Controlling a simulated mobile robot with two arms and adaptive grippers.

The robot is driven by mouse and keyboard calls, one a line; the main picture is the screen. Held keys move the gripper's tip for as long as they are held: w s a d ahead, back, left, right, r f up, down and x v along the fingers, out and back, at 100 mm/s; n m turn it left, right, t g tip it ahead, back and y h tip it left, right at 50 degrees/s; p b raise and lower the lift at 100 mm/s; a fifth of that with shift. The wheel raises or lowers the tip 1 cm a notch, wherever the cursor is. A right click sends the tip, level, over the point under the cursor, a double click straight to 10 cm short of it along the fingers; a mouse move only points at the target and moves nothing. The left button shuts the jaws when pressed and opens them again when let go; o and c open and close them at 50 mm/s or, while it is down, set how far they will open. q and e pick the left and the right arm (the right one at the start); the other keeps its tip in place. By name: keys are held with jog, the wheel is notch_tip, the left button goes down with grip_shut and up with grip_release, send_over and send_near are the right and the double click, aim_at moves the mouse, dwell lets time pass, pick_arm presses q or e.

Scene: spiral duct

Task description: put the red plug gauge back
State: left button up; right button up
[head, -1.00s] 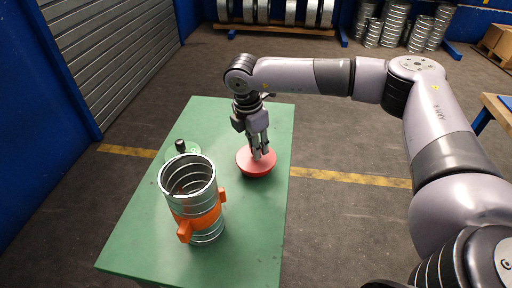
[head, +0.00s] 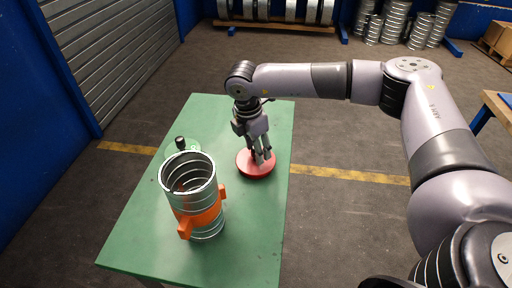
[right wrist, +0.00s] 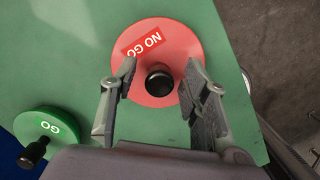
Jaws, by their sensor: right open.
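The red plug gauge (head: 246,169) lies flat on the green table, right of the metal duct. In the right wrist view, the red gauge (right wrist: 185,50) shows a "NO GO" label and a black knob (right wrist: 159,81) standing up from its middle. My right gripper (head: 263,160) is over the gauge, pointing down. Its two fingers are open, one on each side of the knob, with gaps visible between knob and fingers. In the head view the fingers hide the knob. My left gripper is not in view.
The spiral duct (head: 190,182) stands upright with an orange clamp (head: 205,217) around it. A green "GO" gauge (right wrist: 55,127) with a black handle lies behind it on the green table (head: 255,235). The table's front right is clear.

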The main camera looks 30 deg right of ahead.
aim_at(251, 162)
jog(key=shift+r, duration=0.1)
jog(key=shift+r, duration=0.2)
notch_tip(251, 162, up, 12)
jog(key=a+b, duration=0.1)
jog(key=b, duration=0.1)
jog(key=shift+a+f+b, duration=0.15)
jog(key=shift+a+b, duration=0.25)
jog(key=shift+s+f, duration=0.1)
